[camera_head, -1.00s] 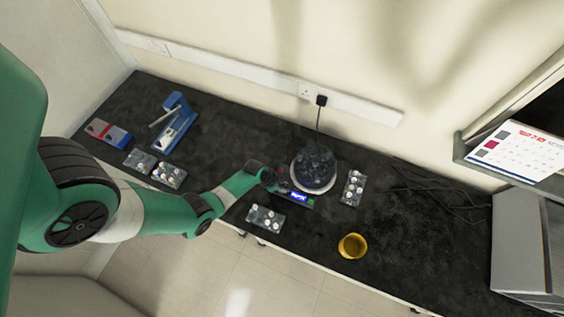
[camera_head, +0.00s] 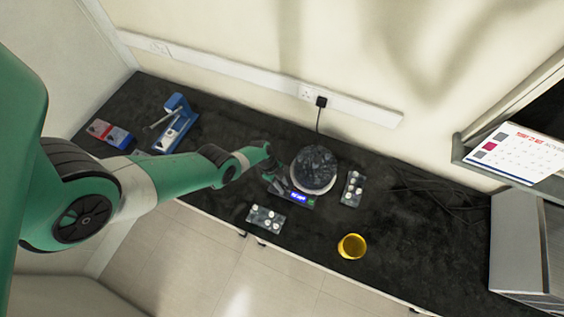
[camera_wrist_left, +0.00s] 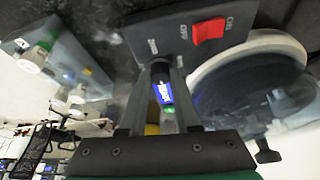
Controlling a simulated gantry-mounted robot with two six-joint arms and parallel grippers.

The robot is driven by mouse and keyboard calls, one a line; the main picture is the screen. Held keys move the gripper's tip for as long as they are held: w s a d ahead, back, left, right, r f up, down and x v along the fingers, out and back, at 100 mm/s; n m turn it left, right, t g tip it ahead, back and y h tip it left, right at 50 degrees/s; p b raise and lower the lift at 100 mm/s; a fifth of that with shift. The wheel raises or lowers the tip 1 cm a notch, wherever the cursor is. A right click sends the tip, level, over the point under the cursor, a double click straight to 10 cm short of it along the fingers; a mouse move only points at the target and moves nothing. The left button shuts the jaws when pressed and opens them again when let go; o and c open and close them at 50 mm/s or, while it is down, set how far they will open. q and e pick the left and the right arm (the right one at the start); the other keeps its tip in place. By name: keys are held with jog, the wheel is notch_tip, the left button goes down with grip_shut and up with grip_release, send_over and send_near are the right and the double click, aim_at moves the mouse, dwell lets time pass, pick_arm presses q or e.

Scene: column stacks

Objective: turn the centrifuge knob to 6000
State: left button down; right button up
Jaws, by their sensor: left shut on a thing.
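The centrifuge (camera_head: 316,165) is round with a dark top and white rim, near the middle of the counter. Its front panel has a lit blue display (camera_head: 299,197), whose figures are too small to read. In the left wrist view, the panel has a red ON/OFF switch (camera_wrist_left: 210,30) and a dark knob (camera_wrist_left: 160,70). My left gripper (camera_head: 280,187) is at the panel's left end in the head view. In the left wrist view, its fingers (camera_wrist_left: 162,82) are shut on the knob from both sides. The knob's pointer and any scale are hidden or unclear. My right gripper is out of view.
Clear racks with white-capped tubes stand in front (camera_head: 266,218) and to the right (camera_head: 352,188) of the centrifuge. A yellow cup (camera_head: 352,246) is at the front right. A blue device (camera_head: 176,125) and a red-blue box (camera_head: 109,133) are at the left.

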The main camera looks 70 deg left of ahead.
pick_arm(q)
jog(key=shift+m, duration=0.6)
jog(key=shift+g, duration=0.3)
jog(key=c, duration=0.6)
grip_release()
jog(key=p+v, duration=0.9)
jog(key=v, duration=0.2)
jog(key=shift+s+a+r, duration=0.1)
jog(key=shift+a+r, duration=0.15)
jog(key=shift+a, duration=0.05)
